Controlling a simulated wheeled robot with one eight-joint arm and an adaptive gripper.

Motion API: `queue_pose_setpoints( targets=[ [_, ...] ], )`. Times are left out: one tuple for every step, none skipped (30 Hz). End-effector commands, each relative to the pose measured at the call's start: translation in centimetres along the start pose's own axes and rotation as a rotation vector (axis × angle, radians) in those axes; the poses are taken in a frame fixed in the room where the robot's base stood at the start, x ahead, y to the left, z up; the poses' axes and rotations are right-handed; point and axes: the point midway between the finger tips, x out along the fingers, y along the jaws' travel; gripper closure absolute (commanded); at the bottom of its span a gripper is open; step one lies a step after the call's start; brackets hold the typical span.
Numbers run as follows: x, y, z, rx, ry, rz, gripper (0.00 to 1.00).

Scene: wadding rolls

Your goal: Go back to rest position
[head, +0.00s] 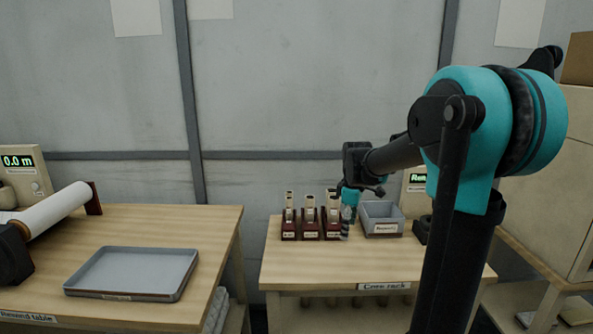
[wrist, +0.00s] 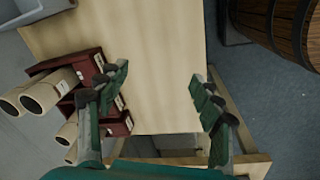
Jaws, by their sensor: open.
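My gripper (head: 347,222) hangs at the end of my teal and black arm, over the core rack table (head: 300,267), close to the right side of the dark red racks. In the wrist view my gripper (wrist: 160,88) has its two green fingers spread wide with nothing between them. The dark red racks (head: 311,229) hold several pale cardboard cores (head: 310,206). In the wrist view the cores (wrist: 42,95) lie left of the left finger, which overlaps a rack (wrist: 92,62); I cannot tell whether they touch.
A grey bin (head: 381,227) sits right of my gripper. The rewind table (head: 215,225) at left bears an empty grey tray (head: 170,284) and a white roll (head: 52,208). A gap separates the tables. A wooden barrel (wrist: 290,22) shows at the wrist view's upper right.

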Motion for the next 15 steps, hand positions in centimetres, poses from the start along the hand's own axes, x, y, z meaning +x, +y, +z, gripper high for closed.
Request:
queue_pose_setpoints(
  targets=[
    [0.6, -1.3, 0.9, 0.062, 0.006, 0.012, 0.34],
    [0.9, -2.1, 1.4, 0.106, 0.012, 0.022, 0.34],
    [1.5, -3.2, 2.1, 0.174, 0.021, 0.034, 0.34],
    [2.0, -4.2, 2.8, 0.23, 0.029, 0.045, 0.34],
    [2.6, -5.3, 3.5, 0.29, 0.038, 0.056, 0.34],
    [3.4, -6.9, 4.5, 0.377, 0.052, 0.071, 0.34],
    [4.0, -8.1, 5.2, 0.444, 0.064, 0.081, 0.34],
    [4.7, -9.3, 5.9, 0.511, 0.076, 0.091, 0.34],
    [5.5, -10.9, 6.9, 0.598, 0.094, 0.103, 0.34],
    [6.1, -12.1, 7.5, 0.662, 0.108, 0.112, 0.34],
    [6.8, -13.2, 8.2, 0.722, 0.121, 0.119, 0.34],
    [7.5, -14.6, 8.9, 0.798, 0.14, 0.128, 0.34],
    [8.1, -15.6, 9.5, 0.851, 0.152, 0.133, 0.34],
    [8.6, -16.5, 10.0, 0.899, 0.165, 0.137, 0.34],
    [9.2, -17.5, 10.6, 0.958, 0.18, 0.142, 0.34]
  ],
)
